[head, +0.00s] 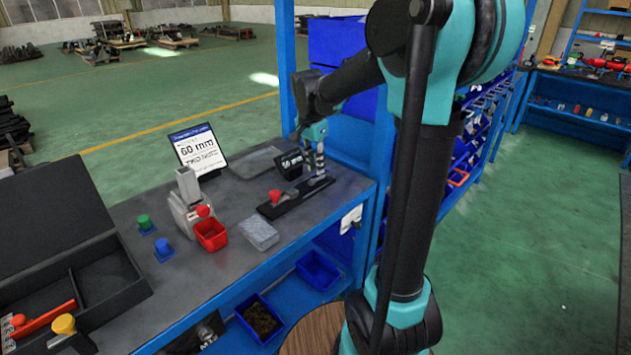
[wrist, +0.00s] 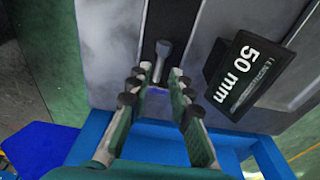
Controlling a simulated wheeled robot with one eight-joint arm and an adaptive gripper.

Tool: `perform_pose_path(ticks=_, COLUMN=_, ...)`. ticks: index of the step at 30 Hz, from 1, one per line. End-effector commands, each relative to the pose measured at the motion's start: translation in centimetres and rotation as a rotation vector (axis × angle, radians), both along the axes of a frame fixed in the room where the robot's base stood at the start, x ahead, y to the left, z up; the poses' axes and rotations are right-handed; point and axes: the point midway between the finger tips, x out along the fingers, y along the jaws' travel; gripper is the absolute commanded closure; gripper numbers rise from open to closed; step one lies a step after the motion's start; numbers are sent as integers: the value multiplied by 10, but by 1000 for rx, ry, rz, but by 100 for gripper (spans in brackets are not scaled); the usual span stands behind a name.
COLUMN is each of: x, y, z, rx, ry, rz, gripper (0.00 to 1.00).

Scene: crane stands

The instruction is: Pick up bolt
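The bolt (wrist: 159,63) shows in the wrist view with a dark head and a grey shank. It stands just beyond my fingertips, roughly midway between them. My gripper (wrist: 156,82) is open, with a gap between its two green fingers and their dark pads. In the head view my gripper (head: 319,172) points down at the right end of a long black stand (head: 290,200) on the workbench. I cannot make out the bolt in the head view. I cannot tell whether either finger touches it.
A black display reading 50 mm (wrist: 250,75) stands close to the right of my fingers. A blue post (head: 290,60) rises at the bench's back edge. Left of the stand are a clear box (head: 261,235), a red bin (head: 211,236) and a tablet sign (head: 198,148).

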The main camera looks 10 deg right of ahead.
Motion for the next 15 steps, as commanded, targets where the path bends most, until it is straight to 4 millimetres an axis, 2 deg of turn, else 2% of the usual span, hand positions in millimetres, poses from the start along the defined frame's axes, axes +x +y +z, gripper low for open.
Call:
perform_pose_path(ticks=6, x=3, y=-3, z=-29, rx=0, ry=0, rz=-1, gripper=80)
perform_pose_path(ticks=15, x=3, y=-4, z=-35, rx=0, ry=0, rz=0, gripper=80)
